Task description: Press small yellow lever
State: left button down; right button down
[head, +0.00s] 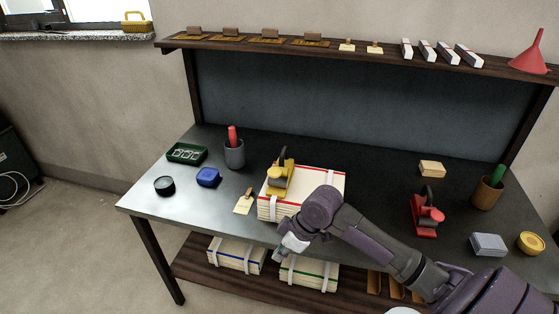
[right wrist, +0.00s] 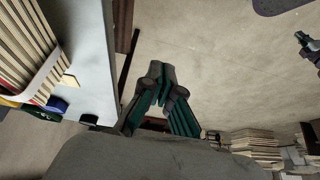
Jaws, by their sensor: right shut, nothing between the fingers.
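A small yellow press-like device (head: 280,178) with a dark upright part sits on a banded stack of boards or paper (head: 318,182) near the table's front edge. Its lever is too small to make out clearly. My right gripper (head: 278,254) is in front of and below that stack, off the table's front edge and apart from the yellow device. In the right wrist view its fingertips (right wrist: 162,78) meet with nothing between them. My left gripper is not in view.
A grey cup (head: 234,154), blue item (head: 208,177), green tray (head: 187,153) and black tin (head: 164,186) are at the left. More stacks (head: 236,254) lie on the lower shelf.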

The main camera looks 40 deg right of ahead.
jog(key=w+d+r+t, duration=0.1)
jog(key=w+d+r, duration=0.2)
jog(key=d+r, duration=0.2)
jog(key=w+d+r+t+y, duration=0.1)
jog(key=w+d+r, duration=0.2)
jog(key=r, duration=0.9)
jog(key=w+d+r+t+y, duration=0.1)
jog(key=w+d+r, duration=0.2)
jog(key=d+r, duration=0.4)
jog(key=shift+w+r, duration=0.35)
jog(key=shift+r, duration=0.4)
jog(key=p, duration=0.3)
send_over(270, 170)
jog(key=s+d, duration=0.2)
jog(key=shift+y, duration=0.3)
notch_tip(270, 170, down, 7)
jog(key=shift+s+r, duration=0.1)
jog(key=shift+r, duration=0.1)
notch_tip(270, 170, down, 4)
jog(key=shift+f+p, duration=0.1)
jog(key=shift+p, duration=0.55)
jog(key=shift+f, duration=0.25)
jog(key=shift+a, duration=0.1)
